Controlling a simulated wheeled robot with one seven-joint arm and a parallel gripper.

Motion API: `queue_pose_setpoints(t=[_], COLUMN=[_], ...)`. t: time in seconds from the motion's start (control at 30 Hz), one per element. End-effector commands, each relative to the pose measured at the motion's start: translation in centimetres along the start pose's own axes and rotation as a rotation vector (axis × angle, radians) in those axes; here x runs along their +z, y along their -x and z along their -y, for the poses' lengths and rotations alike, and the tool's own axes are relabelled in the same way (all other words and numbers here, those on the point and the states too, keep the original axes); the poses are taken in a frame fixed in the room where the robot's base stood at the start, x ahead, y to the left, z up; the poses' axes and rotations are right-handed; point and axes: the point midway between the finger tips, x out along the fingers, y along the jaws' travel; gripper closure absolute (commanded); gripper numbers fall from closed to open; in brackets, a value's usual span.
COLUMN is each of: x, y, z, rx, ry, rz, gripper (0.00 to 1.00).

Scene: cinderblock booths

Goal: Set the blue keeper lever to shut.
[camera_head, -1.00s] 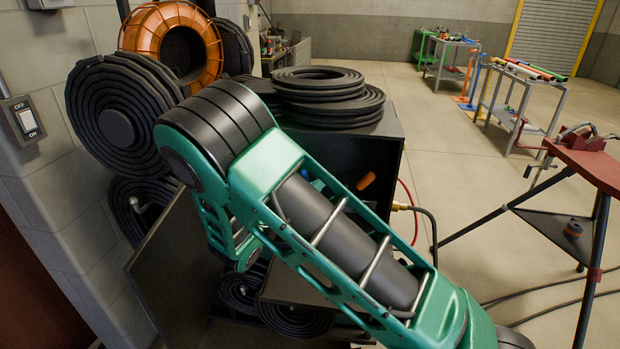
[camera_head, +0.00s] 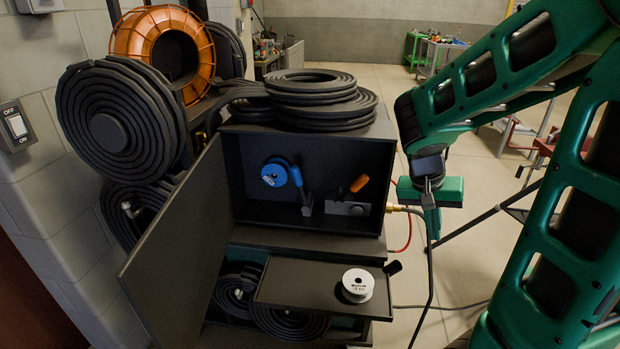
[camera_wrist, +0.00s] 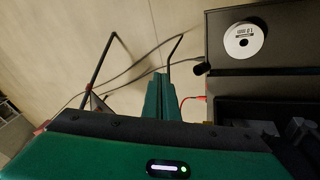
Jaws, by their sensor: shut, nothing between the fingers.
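The blue keeper lever (camera_head: 298,178) is inside the open black cabinet, left of centre. Its blue handle points up, leaning slightly left, from a dark base. A blue round piece (camera_head: 270,175) sits just left of it. My gripper (camera_head: 432,226) is outside the cabinet, to the right of its opening, pointing down and apart from the lever. In the wrist view its green fingers (camera_wrist: 160,100) are together and empty. The blue lever cannot be made out in the wrist view.
The cabinet door (camera_head: 185,225) stands open on the left. An orange-handled lever (camera_head: 359,183) is right of the blue one. A white spool (camera_head: 358,281) rests on the shelf (camera_head: 290,286) below. Black hose coils (camera_head: 315,88) lie on top.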

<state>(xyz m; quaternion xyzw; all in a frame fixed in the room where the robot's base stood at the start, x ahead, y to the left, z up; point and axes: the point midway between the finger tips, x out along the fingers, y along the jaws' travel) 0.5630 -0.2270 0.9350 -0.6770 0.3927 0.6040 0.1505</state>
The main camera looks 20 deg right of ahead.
Motion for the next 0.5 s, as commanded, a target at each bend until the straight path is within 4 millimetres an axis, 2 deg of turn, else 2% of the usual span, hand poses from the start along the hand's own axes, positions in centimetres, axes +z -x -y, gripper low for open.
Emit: queue_pose_setpoints(t=[0.03,0.1,0.23,0.37,0.5], x=[1.0,2.5,4.7,6.0,6.3], y=[0.4,0.8,1.4,1.9,2.0], z=[-1.1,-2.0,-2.7,-2.2,-0.1], rx=[-0.035,-0.084,-0.176,-0.264,-0.369], ry=[0.010,0.047,0.121,0.197,0.277], rz=[0.030,0.070,0.114,0.128,0.115], gripper=[1.00,1.00,1.00,1.00,1.00])
